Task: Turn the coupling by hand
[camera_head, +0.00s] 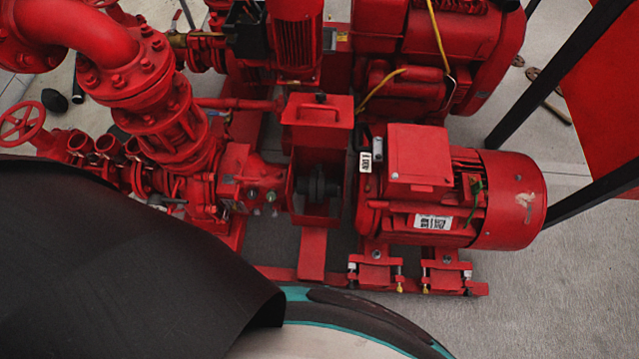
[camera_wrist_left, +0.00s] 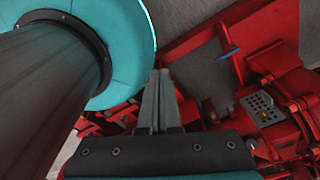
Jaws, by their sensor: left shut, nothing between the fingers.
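The coupling (camera_head: 318,187) is a dark grey part inside an open red guard housing between the red pump and the red motor (camera_head: 450,200). The guard's cover (camera_head: 318,110) stands raised above it with a small handle. My left gripper (camera_wrist_left: 162,75) shows only in the left wrist view, with its grey fingers together and nothing between them. Red pumpset parts lie beyond and beside the fingers there. I cannot make out the coupling in that view. My right gripper is not in either view.
Red flanged pipes (camera_head: 140,80) and a handwheel (camera_head: 22,122) stand at the left. A red base frame (camera_head: 312,255) runs below the guard. Black posts (camera_head: 555,80) and a red panel (camera_head: 610,100) are at the right. Grey floor (camera_head: 560,250) is clear at lower right.

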